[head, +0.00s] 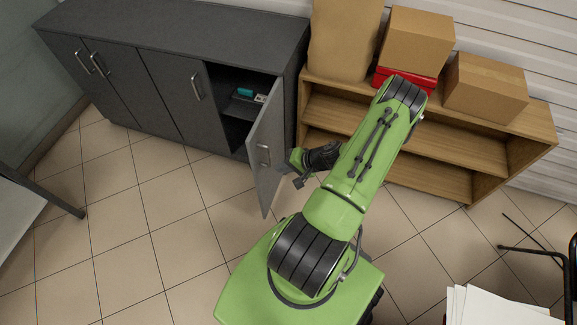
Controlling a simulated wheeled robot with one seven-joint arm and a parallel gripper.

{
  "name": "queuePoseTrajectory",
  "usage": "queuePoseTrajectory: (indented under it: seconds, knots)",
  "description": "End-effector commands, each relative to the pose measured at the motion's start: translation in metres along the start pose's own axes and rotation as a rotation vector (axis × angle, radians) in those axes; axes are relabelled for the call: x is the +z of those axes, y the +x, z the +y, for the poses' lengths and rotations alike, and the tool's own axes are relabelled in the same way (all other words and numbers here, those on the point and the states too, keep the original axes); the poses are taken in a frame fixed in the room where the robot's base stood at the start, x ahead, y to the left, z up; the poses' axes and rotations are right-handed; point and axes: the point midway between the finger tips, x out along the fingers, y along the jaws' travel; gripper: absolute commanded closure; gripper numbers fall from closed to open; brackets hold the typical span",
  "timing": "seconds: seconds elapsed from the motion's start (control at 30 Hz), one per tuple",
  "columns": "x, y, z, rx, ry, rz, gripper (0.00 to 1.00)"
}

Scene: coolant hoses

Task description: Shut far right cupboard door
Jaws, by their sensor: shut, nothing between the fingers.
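The far right cupboard door (266,148) of the dark grey cupboard (185,22) stands open and swings out into the room. The fingertips are small and partly hidden by the wrist.
A wooden shelf unit (485,125) stands right of the cupboard, with cardboard boxes (416,40) and a red box (405,78) on top. The other cupboard doors (172,95) are shut. Tiled floor (160,210) lies clear left of the door. White papers (495,305) lie at the lower right.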

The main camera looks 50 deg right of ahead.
Motion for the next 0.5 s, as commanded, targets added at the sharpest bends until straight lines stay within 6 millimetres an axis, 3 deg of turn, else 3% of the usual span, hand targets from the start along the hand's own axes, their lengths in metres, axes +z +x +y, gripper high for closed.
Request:
queuePoseTrajectory:
  seconds: [0.03, 0.2, 0.5]
  knots:
    - [0.001, 0.014, 0.002, -0.002, 0.0, -0.003, 1.0]
    - [0.001, 0.049, -0.004, -0.002, -0.003, -0.003, 1.0]
    - [0.0, 0.069, -0.027, 0.001, -0.001, 0.0, 1.0]
